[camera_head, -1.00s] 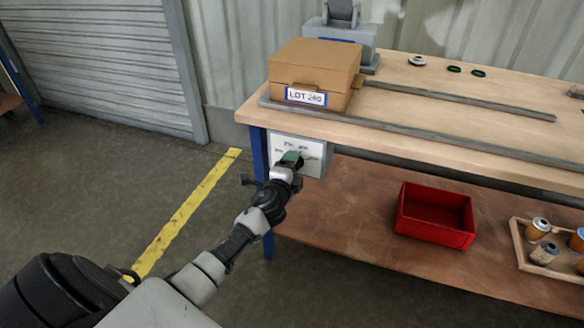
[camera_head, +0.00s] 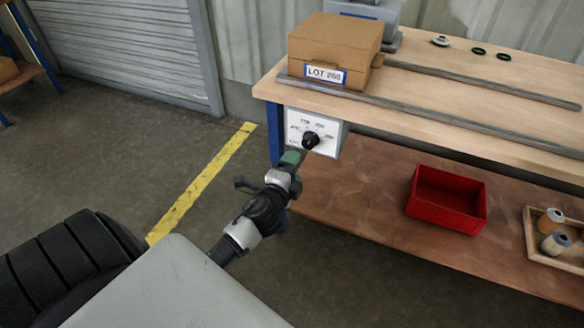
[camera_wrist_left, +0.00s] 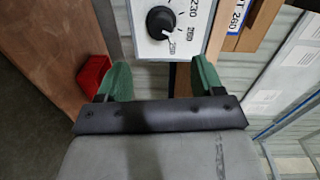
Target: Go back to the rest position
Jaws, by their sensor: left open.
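My left gripper (camera_head: 293,157) is in the lower middle of the head view, in front of the workbench's left end. In the left wrist view its two green fingers (camera_wrist_left: 160,82) are spread apart with nothing between them. A white control panel with a black knob (camera_head: 311,140) hangs under the bench top just beyond the fingertips. The knob (camera_wrist_left: 160,22) also shows in the left wrist view, ahead of the fingers and apart from them. My right gripper is in neither view.
The wooden workbench (camera_head: 450,120) carries a cardboard box (camera_head: 332,50) labelled LOT at its left end, rails and small rings. On the lower shelf are a red bin (camera_head: 447,199) and a tray (camera_head: 537,248) with cartridges. The floor left of the yellow line (camera_head: 200,182) is clear.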

